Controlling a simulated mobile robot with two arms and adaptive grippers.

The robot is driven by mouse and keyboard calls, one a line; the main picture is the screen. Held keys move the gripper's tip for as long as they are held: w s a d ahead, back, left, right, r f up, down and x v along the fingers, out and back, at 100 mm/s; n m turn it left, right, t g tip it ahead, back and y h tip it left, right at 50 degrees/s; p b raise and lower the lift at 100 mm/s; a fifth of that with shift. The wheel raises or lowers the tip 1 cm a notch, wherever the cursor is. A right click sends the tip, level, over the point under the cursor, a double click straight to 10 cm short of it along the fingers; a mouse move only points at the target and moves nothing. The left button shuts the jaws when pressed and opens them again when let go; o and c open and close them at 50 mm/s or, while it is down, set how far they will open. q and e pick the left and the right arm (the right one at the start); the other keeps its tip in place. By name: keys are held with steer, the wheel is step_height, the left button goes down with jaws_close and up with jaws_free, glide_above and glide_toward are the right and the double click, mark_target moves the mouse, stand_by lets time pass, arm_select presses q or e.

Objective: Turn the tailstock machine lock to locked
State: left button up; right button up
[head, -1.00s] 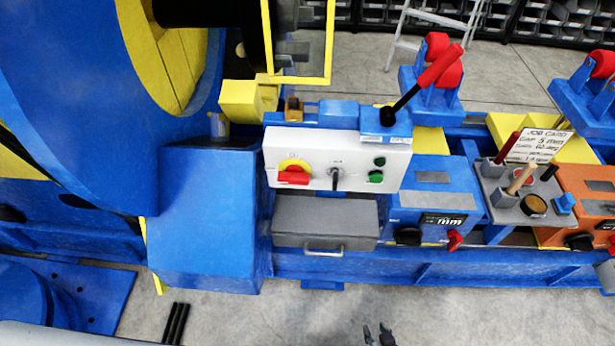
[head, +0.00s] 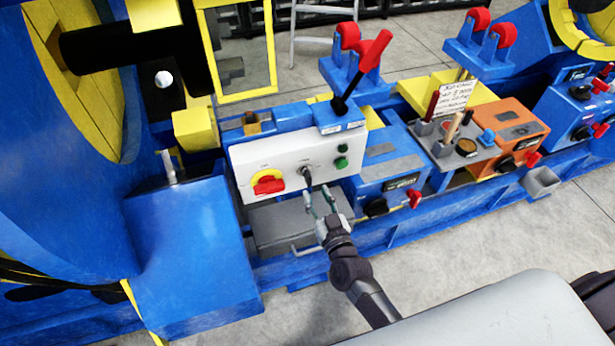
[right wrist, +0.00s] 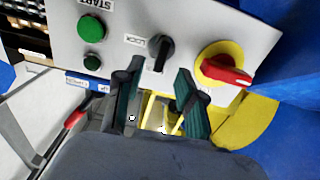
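The lock is a small black rotary knob (head: 306,172) on the white control panel (head: 240,160), between the red-and-yellow switch and the green buttons. In the right wrist view the black knob (right wrist: 159,47) sits by an upside-down "LOCK" label, its bar roughly upright in the picture. My right gripper (head: 317,190) is open and empty just below and in front of the knob. In the right wrist view its two fingers (right wrist: 158,78) are spread, with the knob between and beyond their tips. Contact is not visible. My left gripper is not in view.
A red handle on a yellow switch (right wrist: 228,76) is close beside the fingers; green buttons (right wrist: 92,27) are on the other side. A grey drawer box (head: 282,222) lies below the panel. A red-gripped lever (head: 372,52) rises above it.

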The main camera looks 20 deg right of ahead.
mark_target(310, 182)
steer(key=w, duration=0.6)
steer(key=shift+w+a, duration=0.15)
steer(key=shift+w, duration=0.2)
jaws_close()
